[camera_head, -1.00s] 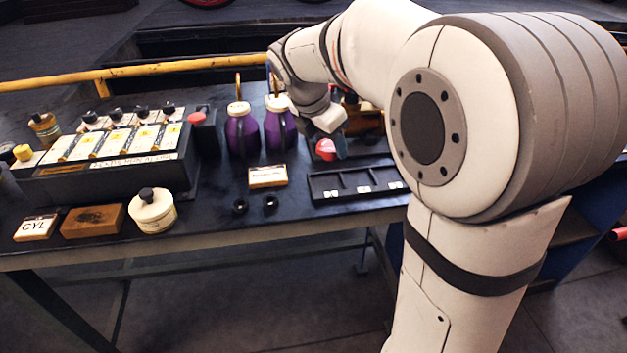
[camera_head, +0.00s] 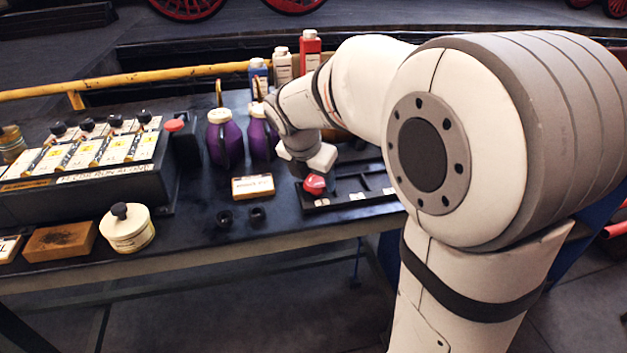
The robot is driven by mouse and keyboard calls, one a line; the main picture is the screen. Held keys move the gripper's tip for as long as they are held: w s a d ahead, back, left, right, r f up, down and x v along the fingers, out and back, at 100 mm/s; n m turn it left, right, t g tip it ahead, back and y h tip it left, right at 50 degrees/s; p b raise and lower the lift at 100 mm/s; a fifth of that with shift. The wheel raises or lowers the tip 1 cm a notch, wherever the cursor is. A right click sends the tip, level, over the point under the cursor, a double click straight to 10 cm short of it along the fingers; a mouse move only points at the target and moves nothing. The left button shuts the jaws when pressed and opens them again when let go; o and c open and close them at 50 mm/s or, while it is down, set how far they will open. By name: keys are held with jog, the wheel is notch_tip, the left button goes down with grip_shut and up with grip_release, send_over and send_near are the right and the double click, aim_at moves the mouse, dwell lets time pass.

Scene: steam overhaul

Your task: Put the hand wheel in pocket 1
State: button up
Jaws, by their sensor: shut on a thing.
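The red hand wheel (camera_head: 314,184) is at my gripper (camera_head: 312,172), which is shut on it; the jaws are mostly hidden behind my wrist and the wheel. The black pocket tray (camera_head: 345,207) lies on the bench, with a row of pockets and small white labels along its front. The wheel is at the tray's left end, over or in the leftmost pocket. I cannot tell whether it touches the pocket floor. The label numbers are too small to read. The other visible pockets look empty.
Purple jugs (camera_head: 223,140) stand behind and left of the tray. A small labelled block (camera_head: 253,187) and two black rings (camera_head: 257,215) lie to its left. A cream pot (camera_head: 127,231) and a long black rack (camera_head: 85,200) are further left. Bottles (camera_head: 310,50) stand at the back.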

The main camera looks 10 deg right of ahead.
jog(key=o, duration=1.2)
jog(key=shift+f, duration=0.2)
jog(key=shift+c, duration=0.2)
jog(key=p+v, duration=0.3)
jog(key=v, duration=0.9)
jog(key=s+d+f+m+y, duration=0.1)
jog(key=s+f+m, duration=0.3)
jog(key=m, duration=0.5)
jog(key=s+d+f+m+y, duration=0.1)
jog(key=s+f+m, duration=0.3)
jog(key=s+m, duration=0.3)
jog(key=s+d+f+m+g+y, duration=0.1)
jog(key=s+f+m, duration=0.3)
jog(key=m, duration=0.7)
jog(key=shift+s+d, duration=0.3)
jog(key=shift+s, duration=0.85)
